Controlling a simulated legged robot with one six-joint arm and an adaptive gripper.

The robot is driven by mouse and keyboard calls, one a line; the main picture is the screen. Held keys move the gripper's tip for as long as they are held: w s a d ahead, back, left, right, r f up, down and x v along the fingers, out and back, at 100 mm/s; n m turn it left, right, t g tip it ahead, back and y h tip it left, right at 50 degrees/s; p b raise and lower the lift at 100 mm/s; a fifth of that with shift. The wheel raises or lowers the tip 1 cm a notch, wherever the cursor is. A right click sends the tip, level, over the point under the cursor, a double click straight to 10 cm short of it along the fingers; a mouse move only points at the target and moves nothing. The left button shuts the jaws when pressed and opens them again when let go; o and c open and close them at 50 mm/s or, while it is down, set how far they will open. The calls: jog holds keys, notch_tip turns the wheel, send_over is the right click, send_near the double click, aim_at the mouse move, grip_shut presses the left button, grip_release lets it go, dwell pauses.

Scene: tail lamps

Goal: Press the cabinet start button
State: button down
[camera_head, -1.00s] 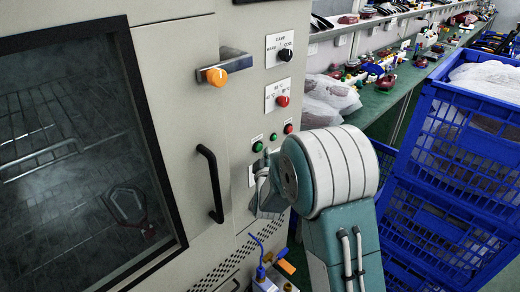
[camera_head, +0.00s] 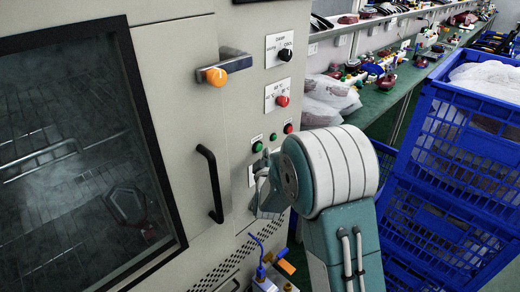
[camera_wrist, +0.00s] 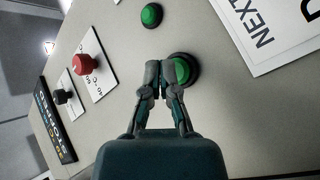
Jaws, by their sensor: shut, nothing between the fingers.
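The cabinet (camera_head: 185,100) has a dark window at left and a control panel at right. A green button (camera_head: 257,147) with a dark ring sits low on the panel; I take it as the start button. It also shows in the wrist view (camera_wrist: 183,70). My gripper (camera_head: 265,158) is in front of the panel, just below and right of this button. In the wrist view my gripper's fingertips (camera_wrist: 160,72) are together and empty, overlapping the button's left edge. I cannot tell whether they touch it. The button's left edge is partly hidden there.
A smaller green button (camera_head: 273,136), a red button (camera_head: 288,128), a red knob (camera_head: 282,101) and a black knob (camera_head: 285,55) are close by. Blue crates (camera_head: 455,150) stand at right.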

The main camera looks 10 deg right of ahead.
jog(key=shift+w, duration=0.1)
jog(key=shift+w+a, duration=0.2)
jog(key=shift+w+a, duration=0.3)
jog(key=shift+w, duration=0.1)
dwell(1.0)
jog(key=shift+s+d+r, duration=0.1)
jog(key=shift+s, duration=0.05)
jog(key=shift+s+d, duration=0.45)
jog(key=shift+s, duration=0.15)
jog(key=shift+s+d, duration=0.1)
jog(key=s+d, duration=0.1)
jog(key=s, duration=0.1)
jog(key=s+d, duration=0.1)
jog(key=s, duration=0.1)
jog(key=shift+d, duration=0.4)
dwell(0.4)
